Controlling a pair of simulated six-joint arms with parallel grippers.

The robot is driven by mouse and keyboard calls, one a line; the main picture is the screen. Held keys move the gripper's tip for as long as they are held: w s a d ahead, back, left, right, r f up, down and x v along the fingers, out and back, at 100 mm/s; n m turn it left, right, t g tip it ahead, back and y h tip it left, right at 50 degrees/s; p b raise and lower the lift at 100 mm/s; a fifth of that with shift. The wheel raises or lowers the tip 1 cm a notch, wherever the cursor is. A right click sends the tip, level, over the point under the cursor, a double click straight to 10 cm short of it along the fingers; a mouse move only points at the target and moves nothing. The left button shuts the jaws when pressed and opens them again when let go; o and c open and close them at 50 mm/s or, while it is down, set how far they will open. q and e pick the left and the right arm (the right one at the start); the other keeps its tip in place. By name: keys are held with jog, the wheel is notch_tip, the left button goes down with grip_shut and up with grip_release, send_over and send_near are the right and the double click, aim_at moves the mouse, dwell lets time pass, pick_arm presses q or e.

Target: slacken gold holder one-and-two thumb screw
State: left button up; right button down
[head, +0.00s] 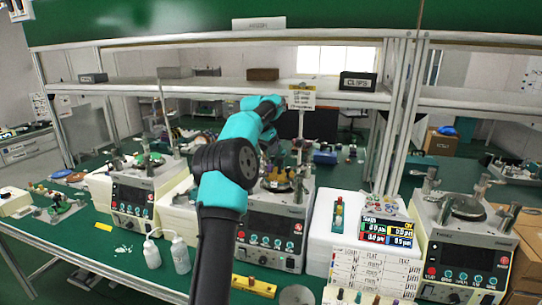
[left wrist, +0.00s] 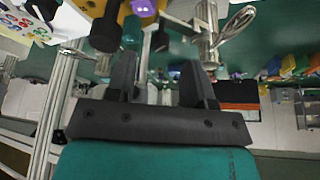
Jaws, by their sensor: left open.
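The gold holder (head: 278,184) sits on top of the middle lapping machine in the head view, partly hidden by my left arm. In the left wrist view a yellow-gold part of it (left wrist: 122,14) shows at the top edge, with a black knob (left wrist: 105,33) and a purple-topped piece (left wrist: 143,7). I cannot tell which knob is the one-and-two thumb screw. My left gripper (left wrist: 162,70) is open, its two black fingers apart with nothing seen gripped between them. The black knob is just beyond the left finger; contact is unclear. My right gripper is not in view.
Lapping machines stand at left (head: 135,200) and right (head: 465,245). A metal post (left wrist: 207,35) rises near the right finger. A shelf (head: 210,86) crosses above the bench.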

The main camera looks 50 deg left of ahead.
aim_at(272, 160)
pick_arm(q)
jog(key=shift+x, duration=1.85)
jog(key=shift+c, duration=0.4)
grip_shut()
jog(key=shift+n, duration=0.3)
jog(key=shift+n+y, duration=0.7)
jog(key=shift+n, duration=0.6)
